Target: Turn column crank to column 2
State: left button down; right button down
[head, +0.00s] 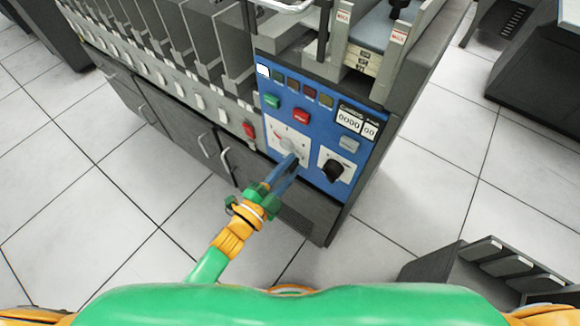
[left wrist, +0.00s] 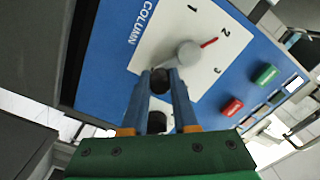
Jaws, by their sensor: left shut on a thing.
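The column crank is grey, with a round hub (left wrist: 188,52) and a short red pointer, on a white plate (left wrist: 158,38) marked 1, 2 and 3 beside the word COLUMN. In the left wrist view the red pointer (left wrist: 208,43) points toward the 2. The crank also shows in the head view (head: 291,147), on the blue panel, partly covered by my gripper. My left gripper (head: 290,162) reaches it from below. In the left wrist view its fingers (left wrist: 166,76) are closed at the crank, hiding the gripped part. My right gripper is out of view.
A black knob (head: 333,168) on its own white plate sits just right of the crank. A green button (head: 271,101), a red button (head: 301,115) and a counter (head: 348,118) are above. Card slots extend left. The tiled floor in front is clear; a dark rack (head: 490,262) stands lower right.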

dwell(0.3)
pick_arm(q)
jog(key=c, duration=0.7)
grip_release()
jog(key=v, duration=0.7)
jog(key=shift+f, duration=0.1)
jog(key=shift+f, duration=0.1)
